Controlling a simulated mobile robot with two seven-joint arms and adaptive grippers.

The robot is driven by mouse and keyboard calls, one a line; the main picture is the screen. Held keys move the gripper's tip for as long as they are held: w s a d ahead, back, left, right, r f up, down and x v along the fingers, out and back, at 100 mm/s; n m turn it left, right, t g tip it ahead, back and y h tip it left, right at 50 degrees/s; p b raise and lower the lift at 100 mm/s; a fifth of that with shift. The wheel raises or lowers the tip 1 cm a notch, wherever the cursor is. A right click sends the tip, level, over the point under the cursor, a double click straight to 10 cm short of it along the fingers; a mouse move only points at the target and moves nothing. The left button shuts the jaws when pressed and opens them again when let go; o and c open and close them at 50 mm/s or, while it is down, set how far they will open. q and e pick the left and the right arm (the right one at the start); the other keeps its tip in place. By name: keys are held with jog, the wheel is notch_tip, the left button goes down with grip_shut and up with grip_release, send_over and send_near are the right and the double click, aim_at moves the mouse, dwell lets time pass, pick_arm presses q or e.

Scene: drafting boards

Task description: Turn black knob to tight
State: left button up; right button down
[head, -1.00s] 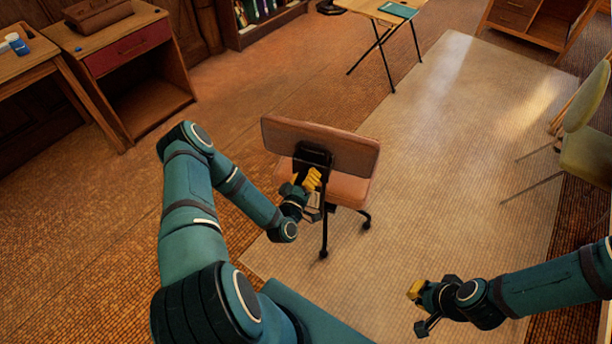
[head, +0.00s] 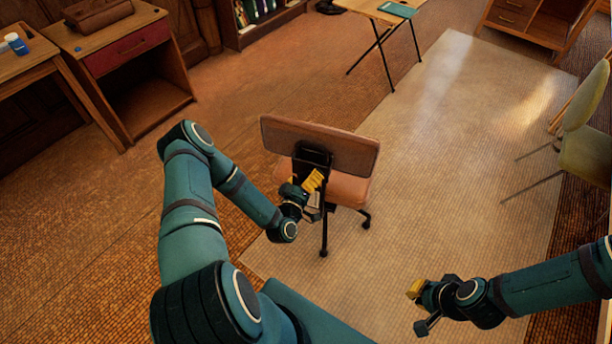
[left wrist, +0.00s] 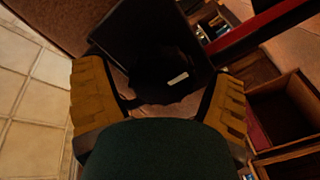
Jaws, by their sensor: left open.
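The black knob (left wrist: 160,72) is a dark round shape with a short white mark, in front of a black bracket (left wrist: 135,30) in the left wrist view. The bracket also shows in the head view on the rear of the swivel chair's backrest (head: 345,150). My left gripper (head: 314,181) is at the bracket, and the knob is hidden there. In the left wrist view its two yellow fingers (left wrist: 160,88) stand apart, one on each side of the knob. Whether they touch it I cannot tell. My right gripper (head: 420,307) is open and empty over the mat.
The chair stands on a pale mat (head: 450,150). A folding table (head: 375,12) is behind it. A wooden desk with a red drawer (head: 118,48) is at the left, a green chair (head: 585,130) at the right. The floor around the swivel chair is clear.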

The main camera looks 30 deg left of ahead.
pick_arm(q)
jog(key=v, duration=1.2)
jog(key=shift+w, duration=0.15)
jog(key=w+d+f+m+g+h, duration=0.1)
jog(key=w+d+m+g+h, duration=0.4)
jog(key=d, duration=0.3)
jog(key=s+d+r+m+g+h, duration=0.2)
jog(key=s+d+r+m+g, duration=0.2)
jog(key=s+d+g, duration=0.6)
jog(key=shift+d+m+g+h, duration=0.3)
jog(key=shift+d+g+h, duration=0.15)
jog(key=shift+d, duration=0.35)
jog(key=shift+s+r, duration=0.15)
